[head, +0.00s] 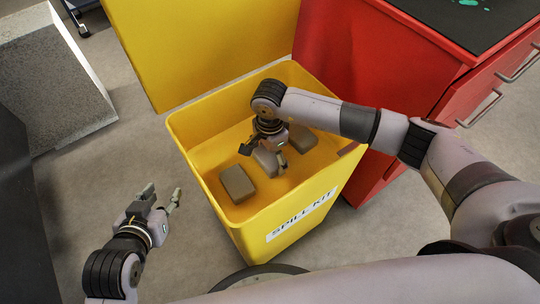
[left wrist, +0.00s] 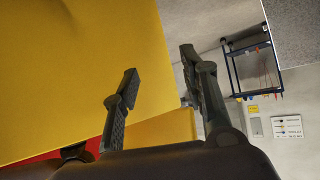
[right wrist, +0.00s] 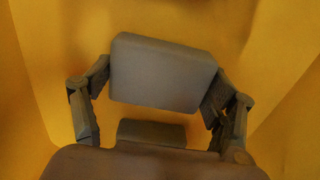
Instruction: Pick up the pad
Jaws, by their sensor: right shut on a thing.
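Several grey-brown pads are inside the yellow spill kit bin (head: 222,219). One pad (head: 267,162) is between the fingers of my right gripper (head: 264,155), which reaches down into the bin. In the right wrist view my right gripper (right wrist: 160,90) is shut on this pad (right wrist: 162,72), with a finger on each side. A second pad (head: 238,183) lies to the left in the bin, and a third pad (head: 303,138) lies to the right, partly behind my arm. My left gripper (head: 160,192) is open and empty, outside the bin on the left; its spread fingers show in the left wrist view (left wrist: 160,82).
The bin's yellow lid (head: 195,45) stands open behind it. A red cabinet (head: 375,70) with a dark top is close on the right. A grey speckled block (head: 50,85) stands at the far left. Grey floor is clear left of the bin.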

